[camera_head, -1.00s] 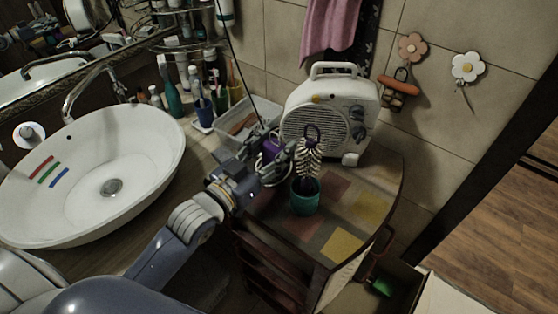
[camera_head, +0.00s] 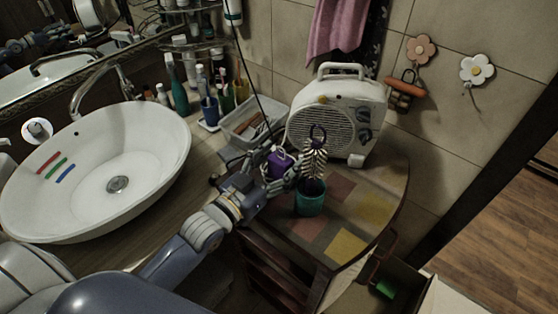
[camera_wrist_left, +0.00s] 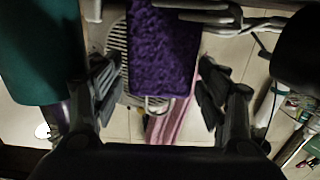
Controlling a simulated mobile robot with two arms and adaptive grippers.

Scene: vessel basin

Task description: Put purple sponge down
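The purple sponge (camera_head: 279,164) stands upright at the left part of the small patterned table, in front of the heater, in the head view. It also shows in the left wrist view (camera_wrist_left: 163,50), between the fingers. My left gripper (camera_head: 270,182) is around it; in the left wrist view (camera_wrist_left: 160,92) its fingers are spread, with narrow gaps on both sides of the sponge. The sponge's bottom is hidden by the gripper, so I cannot tell whether it touches the surface. My right gripper is not in view.
A teal cup (camera_head: 311,204) with a brush (camera_head: 314,158) stands just right of my left gripper. The white fan heater (camera_head: 338,115) is behind, and a grey tray (camera_head: 238,128) is at the back left. The table's (camera_head: 345,244) front right part is clear.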

